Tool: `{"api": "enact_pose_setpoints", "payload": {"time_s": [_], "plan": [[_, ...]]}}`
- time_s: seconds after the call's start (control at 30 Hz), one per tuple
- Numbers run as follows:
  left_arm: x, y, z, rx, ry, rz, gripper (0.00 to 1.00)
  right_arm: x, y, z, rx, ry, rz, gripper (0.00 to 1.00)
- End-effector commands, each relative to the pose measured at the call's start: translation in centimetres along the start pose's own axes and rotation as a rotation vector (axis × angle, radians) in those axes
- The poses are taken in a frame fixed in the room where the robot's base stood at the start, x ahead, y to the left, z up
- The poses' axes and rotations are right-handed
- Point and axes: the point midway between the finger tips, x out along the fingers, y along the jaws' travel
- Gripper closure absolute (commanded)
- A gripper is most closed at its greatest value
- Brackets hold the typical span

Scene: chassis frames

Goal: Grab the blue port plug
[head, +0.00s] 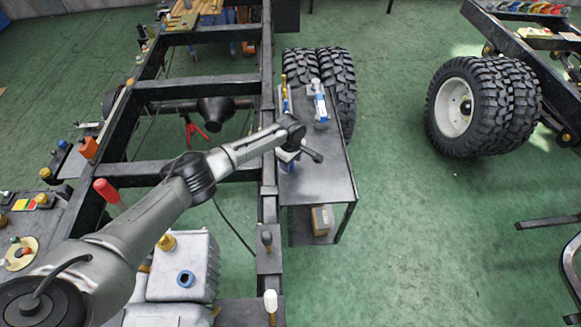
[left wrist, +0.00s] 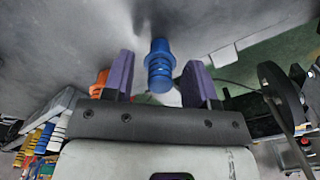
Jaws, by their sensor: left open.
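The blue port plug (left wrist: 159,66) shows in the left wrist view as a ribbed blue piece against a grey surface. My left gripper (left wrist: 160,74) is open, with one purple finger on each side of the plug. Gaps show between the plug and both fingers. In the head view my left gripper (head: 300,156) is over the dark metal cart (head: 318,184). A small blue patch (head: 288,167) shows beside it; I cannot tell whether this is the plug. My right gripper is not in view.
An orange piece (left wrist: 99,82) is partly hidden behind the left-hand finger in the wrist view. A blue and white tool (head: 319,101) is on the cart's far end. A cardboard box (head: 321,220) sits on its lower shelf. The black chassis frame (head: 269,205) runs alongside.

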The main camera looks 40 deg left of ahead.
Motion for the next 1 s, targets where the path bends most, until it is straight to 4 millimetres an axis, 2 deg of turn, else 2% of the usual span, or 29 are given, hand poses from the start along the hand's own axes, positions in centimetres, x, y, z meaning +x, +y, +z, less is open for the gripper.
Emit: {"api": "enact_pose_setpoints", "payload": {"time_s": [0.1,0.63,1.0], "plan": [[-0.04,0.0,0.0,0.0,0.0,0.0,0.49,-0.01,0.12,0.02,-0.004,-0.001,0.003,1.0],[-0.04,-0.01,-0.02,-0.001,0.0,0.0,0.99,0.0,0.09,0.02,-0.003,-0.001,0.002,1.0],[-0.57,0.01,-0.02,-0.001,-0.001,0.0,1.0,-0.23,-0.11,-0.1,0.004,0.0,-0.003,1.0]]}}
